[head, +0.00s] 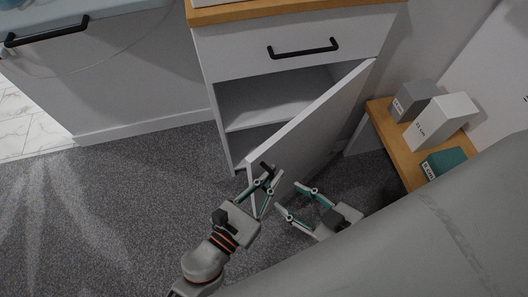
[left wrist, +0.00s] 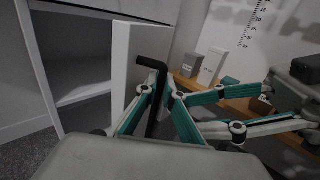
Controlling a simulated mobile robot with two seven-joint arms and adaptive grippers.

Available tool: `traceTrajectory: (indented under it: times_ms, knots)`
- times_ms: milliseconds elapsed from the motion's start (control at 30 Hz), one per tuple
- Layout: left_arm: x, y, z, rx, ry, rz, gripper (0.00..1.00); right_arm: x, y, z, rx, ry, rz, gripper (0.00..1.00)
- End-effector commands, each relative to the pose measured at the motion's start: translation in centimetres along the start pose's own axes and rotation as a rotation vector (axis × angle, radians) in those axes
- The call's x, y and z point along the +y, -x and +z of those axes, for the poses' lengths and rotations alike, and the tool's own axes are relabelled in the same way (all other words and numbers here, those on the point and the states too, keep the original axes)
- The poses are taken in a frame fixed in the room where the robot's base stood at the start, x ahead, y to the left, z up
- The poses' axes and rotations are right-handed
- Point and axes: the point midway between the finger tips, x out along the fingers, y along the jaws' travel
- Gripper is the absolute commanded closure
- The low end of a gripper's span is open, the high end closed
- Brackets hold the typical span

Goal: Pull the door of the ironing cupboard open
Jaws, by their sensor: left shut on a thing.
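The white ironing cupboard door (head: 318,122) stands partly open, swung out from its right side, with the shelved inside (head: 262,103) showing at the left. Its black handle (head: 266,170) is near the door's free edge. My left gripper (head: 263,181) is shut on this handle. In the left wrist view the handle (left wrist: 151,92) passes between the fingers, beside the door's edge (left wrist: 121,70). My right gripper (head: 293,200) is open and empty, low in front of the door; it shows at the right of the left wrist view (left wrist: 270,104).
A closed drawer (head: 300,45) with a black handle is above the opening. A low wooden shelf (head: 384,134) with grey, white and teal boxes stands at the right, near the door. Grey carpet (head: 120,200) lies clear at the left. A white unit (head: 110,70) stands at the upper left.

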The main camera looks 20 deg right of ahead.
Motion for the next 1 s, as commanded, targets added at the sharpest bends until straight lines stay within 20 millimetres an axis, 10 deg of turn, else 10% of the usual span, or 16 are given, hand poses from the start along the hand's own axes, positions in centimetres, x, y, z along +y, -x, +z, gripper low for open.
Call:
traceTrajectory:
  times_ms: [1000]
  knots:
    - [0.0,0.0,2.9,-0.004,-0.009,-0.005,0.86,0.0,0.2,0.4,-0.009,-0.002,0.001,0.6]
